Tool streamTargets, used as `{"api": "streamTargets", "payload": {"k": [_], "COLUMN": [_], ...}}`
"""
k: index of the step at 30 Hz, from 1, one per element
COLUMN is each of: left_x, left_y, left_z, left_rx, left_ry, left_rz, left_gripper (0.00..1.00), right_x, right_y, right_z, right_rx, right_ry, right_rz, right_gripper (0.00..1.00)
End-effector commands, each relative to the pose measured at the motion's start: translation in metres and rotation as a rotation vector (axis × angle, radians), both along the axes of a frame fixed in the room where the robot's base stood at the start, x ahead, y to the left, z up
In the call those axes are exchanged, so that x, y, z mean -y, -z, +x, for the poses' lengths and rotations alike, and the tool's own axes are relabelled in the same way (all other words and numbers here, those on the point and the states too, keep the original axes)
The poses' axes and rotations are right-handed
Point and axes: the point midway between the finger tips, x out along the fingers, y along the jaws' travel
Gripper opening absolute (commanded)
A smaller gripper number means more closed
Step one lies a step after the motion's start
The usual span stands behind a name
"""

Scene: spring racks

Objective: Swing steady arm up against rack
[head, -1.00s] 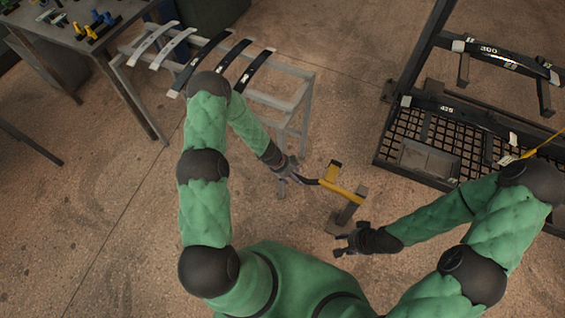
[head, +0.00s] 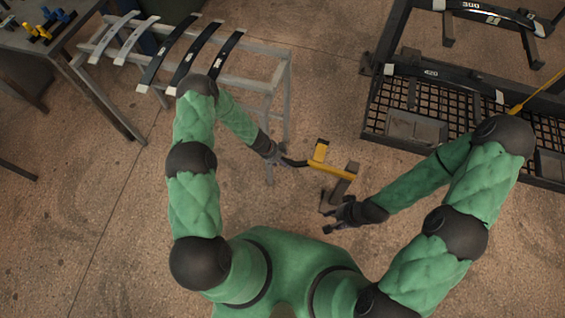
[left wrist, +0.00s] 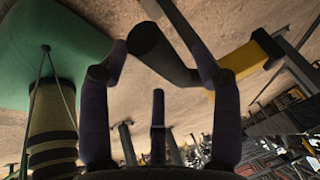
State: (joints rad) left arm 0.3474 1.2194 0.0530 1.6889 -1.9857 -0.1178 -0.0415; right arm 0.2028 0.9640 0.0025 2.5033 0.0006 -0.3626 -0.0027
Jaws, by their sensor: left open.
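A yellow arm with a black grip (head: 331,171), which looks like the steady arm, sits on a dark grey post (head: 340,187) at the centre of the head view. It reaches left, with a yellow block on it. My left gripper (head: 282,157) is at the free end of the black grip. In the left wrist view its fingers (left wrist: 163,55) are apart, with the black grip (left wrist: 160,52) between or just beyond the tips; contact cannot be told. The yellow block (left wrist: 240,66) shows to the right. My right gripper (head: 328,214) is open and empty, close beside the post's lower end.
A dark rack (head: 384,95) with a mesh base and curved leaf springs stands at the right. A grey stand (head: 285,85) holding several curved springs is at the upper left, beside a workbench (head: 50,62). The floor in between is clear.

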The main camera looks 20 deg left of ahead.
Motion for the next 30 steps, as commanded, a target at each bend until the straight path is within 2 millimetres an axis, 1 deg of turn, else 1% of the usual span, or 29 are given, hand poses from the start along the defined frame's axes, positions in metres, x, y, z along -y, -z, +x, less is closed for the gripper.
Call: {"api": "streamTargets", "payload": {"k": [1,3,12,13,14,15,17,18,19,20,26,30], "left_x": [0.0020,0.0033,0.0039,0.0039,0.0039,0.0039,0.0039,0.0039,0.0039,0.0039,0.0040,0.0043], "left_y": [0.0046,0.0071,0.0079,0.0079,0.0079,0.0079,0.0078,0.0078,0.0079,0.0079,0.0064,-0.0014], "left_z": [0.0002,0.0009,0.0014,0.0014,0.0015,0.0014,0.0013,0.0013,0.0014,0.0014,0.0014,0.0021], "left_rx": [-0.001,-0.001,0.000,0.000,0.000,0.000,0.000,0.000,0.000,0.000,-0.001,0.002], "left_ry": [0.001,0.001,0.000,0.000,0.000,0.000,0.000,0.000,0.000,0.000,0.000,-0.001], "left_rz": [0.000,0.000,0.000,0.000,0.000,0.000,0.000,0.000,0.000,0.000,0.003,0.024], "left_gripper": [0.64,0.64,0.64,0.61,0.53,0.41,0.24,0.13,0.05,0.00,0.00,0.00], "right_x": [0.0000,0.0000,0.0000,0.0000,0.0000,0.0000,0.0000,0.0000,0.0000,0.0001,0.0000,0.0000], "right_y": [0.0024,0.0033,0.0032,0.0031,0.0032,0.0032,0.0032,0.0032,0.0032,0.0032,0.0030,0.0016], "right_z": [0.0001,0.0001,0.0002,0.0002,0.0002,0.0002,0.0002,0.0002,0.0002,0.0002,0.0002,0.0001], "right_rx": [0.000,0.000,0.000,0.000,0.001,0.001,0.001,0.000,0.000,0.000,0.000,0.000], "right_ry": [0.000,0.000,0.000,0.000,0.000,0.000,0.000,0.000,0.000,0.000,0.000,0.000], "right_rz": [0.000,0.000,0.000,0.000,0.000,0.000,0.000,0.000,0.000,0.000,0.000,0.000], "right_gripper": [0.40,0.40,0.40,0.40,0.40,0.40,0.40,0.40,0.40,0.40,0.40,0.40]}}
